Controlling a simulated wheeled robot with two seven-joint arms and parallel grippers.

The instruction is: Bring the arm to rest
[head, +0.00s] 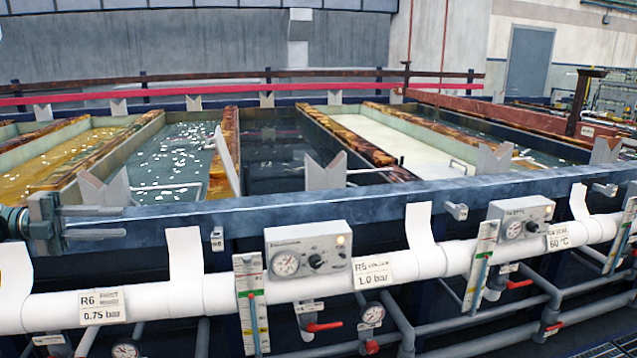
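My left gripper (126,222) comes in from the left edge in the head view. Its two grey fingers point right and stand apart, one above the other. I see nothing held between them. The blue front rail (340,205) of the tanks shows behind and between the fingers; I cannot tell how close they are to it. My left wrist is cut off by the left edge of the picture. My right gripper and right arm do not show.
Behind the rail lie several liquid tanks, including a yellow one (62,160), a dark one (272,150) and a whitish one (400,140). White pipes (330,288), a gauge box (307,250), another gauge box (520,218) and red-handled valves (323,327) line the front.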

